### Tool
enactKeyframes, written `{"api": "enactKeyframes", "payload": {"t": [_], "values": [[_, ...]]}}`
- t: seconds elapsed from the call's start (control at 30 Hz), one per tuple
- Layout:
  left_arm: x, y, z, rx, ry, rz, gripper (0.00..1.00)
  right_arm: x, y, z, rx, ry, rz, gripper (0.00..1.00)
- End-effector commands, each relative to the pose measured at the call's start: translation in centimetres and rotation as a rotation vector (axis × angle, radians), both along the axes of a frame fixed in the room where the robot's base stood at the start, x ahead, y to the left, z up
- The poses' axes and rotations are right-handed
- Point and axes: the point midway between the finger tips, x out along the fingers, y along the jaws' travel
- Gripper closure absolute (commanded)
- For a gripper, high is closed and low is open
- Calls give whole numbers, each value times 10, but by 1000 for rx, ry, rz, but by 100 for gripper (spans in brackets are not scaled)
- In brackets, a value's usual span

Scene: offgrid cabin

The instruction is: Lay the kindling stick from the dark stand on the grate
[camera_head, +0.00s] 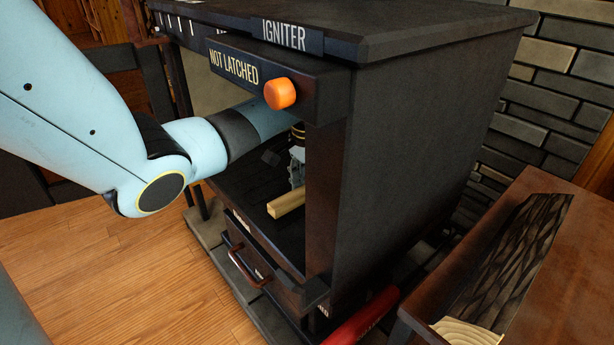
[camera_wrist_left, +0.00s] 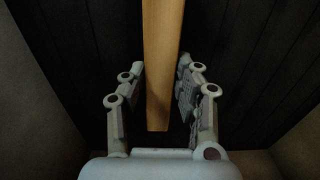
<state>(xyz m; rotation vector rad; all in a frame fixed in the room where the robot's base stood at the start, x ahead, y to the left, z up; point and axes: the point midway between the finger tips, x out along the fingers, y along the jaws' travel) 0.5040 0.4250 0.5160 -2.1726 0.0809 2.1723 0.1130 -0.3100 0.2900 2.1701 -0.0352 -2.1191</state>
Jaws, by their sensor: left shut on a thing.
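The kindling stick (camera_head: 286,204) is a pale square wooden stick inside the open front of the dark stove. My left gripper (camera_head: 297,170) reaches into the stove and is shut on the stick, partly hidden by the stove's front post. In the left wrist view the stick (camera_wrist_left: 162,65) runs lengthwise between the fingers of the left gripper (camera_wrist_left: 160,90). The grate (camera_head: 243,190) appears as the dark slatted surface in the stove; it also shows in the left wrist view (camera_wrist_left: 245,70). I cannot tell whether the stick touches it. My right gripper is out of view.
The stove (camera_head: 420,130) has a side wall close to my arm. An orange knob (camera_head: 280,93) sits beside the "NOT LATCHED" sign (camera_head: 234,68) above the opening. A brown table (camera_head: 585,265) at right bears a split log (camera_head: 515,260). The wooden floor (camera_head: 140,275) at left is clear.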

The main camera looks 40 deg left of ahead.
Motion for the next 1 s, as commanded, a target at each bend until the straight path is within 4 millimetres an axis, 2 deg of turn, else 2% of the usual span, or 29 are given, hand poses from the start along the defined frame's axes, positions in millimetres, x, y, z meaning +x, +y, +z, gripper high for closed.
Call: {"api": "enactKeyframes", "payload": {"t": [1.0], "values": [[0,0,-9,1,-1,0,100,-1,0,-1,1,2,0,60]]}}
